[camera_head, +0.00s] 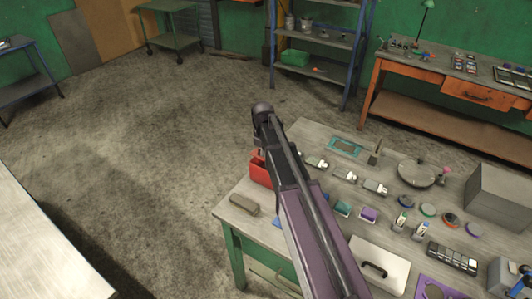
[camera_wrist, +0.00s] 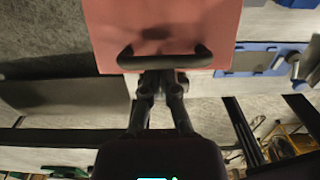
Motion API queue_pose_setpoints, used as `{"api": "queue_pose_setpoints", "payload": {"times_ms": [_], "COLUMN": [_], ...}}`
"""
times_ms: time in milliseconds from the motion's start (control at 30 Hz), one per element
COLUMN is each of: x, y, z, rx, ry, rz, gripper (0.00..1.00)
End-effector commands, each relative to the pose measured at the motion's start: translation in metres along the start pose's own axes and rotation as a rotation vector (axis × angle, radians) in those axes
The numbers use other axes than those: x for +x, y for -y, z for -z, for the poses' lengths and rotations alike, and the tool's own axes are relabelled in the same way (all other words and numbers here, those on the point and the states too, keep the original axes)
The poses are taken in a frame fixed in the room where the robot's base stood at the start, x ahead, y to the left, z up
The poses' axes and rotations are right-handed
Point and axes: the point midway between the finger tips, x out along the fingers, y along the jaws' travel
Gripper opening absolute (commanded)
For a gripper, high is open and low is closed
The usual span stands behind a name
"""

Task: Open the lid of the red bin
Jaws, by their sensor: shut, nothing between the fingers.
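The red bin (camera_head: 260,170) stands near the left edge of the table, partly hidden behind my arm. In the wrist view a flat red face (camera_wrist: 108,35) fills the upper middle, with a dark bar handle (camera_wrist: 190,60) across its lower edge. My gripper (camera_wrist: 160,80) is shut and empty, with its fingertips close together at the middle of the handle. I cannot tell whether they touch the handle or lie under it. In the head view my arm hides the fingertips. Whether the lid is open cannot be made out.
The table (camera_head: 228,212) holds several small items, a round pan (camera_head: 416,173), a grey box (camera_head: 500,195) and a white panel with a black handle (camera_head: 385,255).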

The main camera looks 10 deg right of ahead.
Motion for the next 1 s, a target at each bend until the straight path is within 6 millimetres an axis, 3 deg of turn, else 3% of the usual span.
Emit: {"api": "queue_pose_setpoints", "payload": {"times_ms": [1000], "x": [-0.017], "y": [0.0], "z": [-0.013], "rx": [0.0], "ry": [0.001], "rz": [0.0], "gripper": [0.0]}}
